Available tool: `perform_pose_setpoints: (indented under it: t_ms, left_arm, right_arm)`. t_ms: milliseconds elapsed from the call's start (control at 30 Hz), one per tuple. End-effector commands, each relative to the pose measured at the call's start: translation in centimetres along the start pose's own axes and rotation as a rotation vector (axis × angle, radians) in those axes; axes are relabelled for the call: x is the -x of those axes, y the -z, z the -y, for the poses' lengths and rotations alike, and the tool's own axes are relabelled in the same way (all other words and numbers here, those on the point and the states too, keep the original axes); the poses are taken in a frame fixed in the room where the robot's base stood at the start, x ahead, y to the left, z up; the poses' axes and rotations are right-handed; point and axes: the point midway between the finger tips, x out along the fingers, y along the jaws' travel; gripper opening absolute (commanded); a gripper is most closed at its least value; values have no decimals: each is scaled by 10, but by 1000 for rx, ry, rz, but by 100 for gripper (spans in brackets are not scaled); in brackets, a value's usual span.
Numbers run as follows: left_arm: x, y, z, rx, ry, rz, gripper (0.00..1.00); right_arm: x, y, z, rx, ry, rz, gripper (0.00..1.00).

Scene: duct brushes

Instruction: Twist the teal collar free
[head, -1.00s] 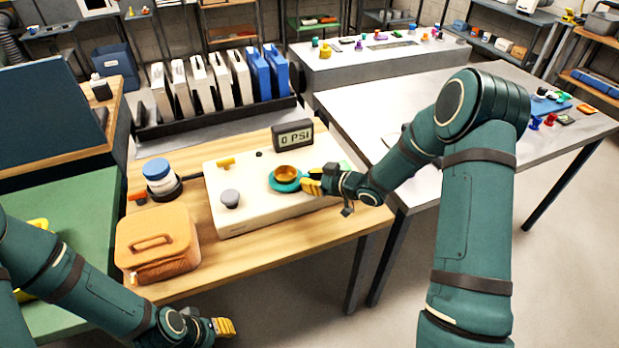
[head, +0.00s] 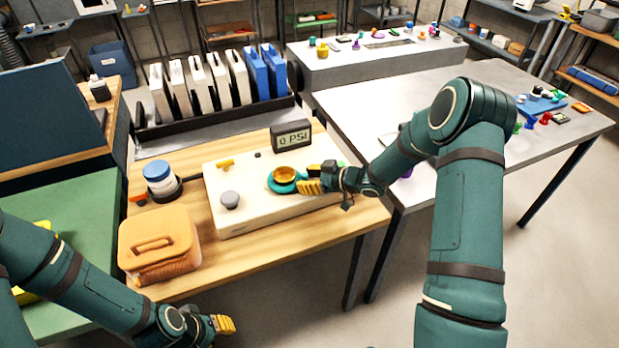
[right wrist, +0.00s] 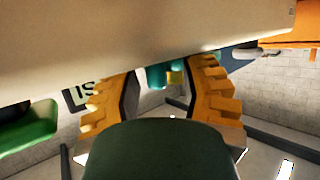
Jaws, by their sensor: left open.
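The teal collar (head: 273,186) is a ring around a round gold-orange fitting (head: 285,173) on top of a cream box (head: 240,180). My right gripper (head: 303,187) is at the collar's right side, low over the box top. In the right wrist view its yellow fingers stand apart (right wrist: 165,85). A teal part of the collar (right wrist: 155,76) and a small gold piece show in the gap, and I see no finger closed on them. Whether a finger touches the collar is unclear. My left gripper (head: 228,325) is open and empty below the wooden table's front edge.
A gauge (head: 291,136) reading 0 PSI stands behind the fitting. The box top also bears a grey knob (head: 229,200) and a yellow handle (head: 225,163). An orange case (head: 158,240) and a blue-lidded jar (head: 160,175) stand to the left.

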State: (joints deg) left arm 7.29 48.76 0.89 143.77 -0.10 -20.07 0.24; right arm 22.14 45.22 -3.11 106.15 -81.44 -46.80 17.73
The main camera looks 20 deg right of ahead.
Motion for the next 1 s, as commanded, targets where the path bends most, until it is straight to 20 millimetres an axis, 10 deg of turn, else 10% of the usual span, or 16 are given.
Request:
perform_pose_setpoints:
  t_ms: [433, 1000]
  left_arm:
    - [0, 0, 0, 0, 0, 0, 34]
    - [0, 0, 0, 0, 0, 0, 34]
  right_arm:
    - [10, 0, -3, 0, -7, 0, 50]
    - [109, 0, -1, 1, -5, 0, 50]
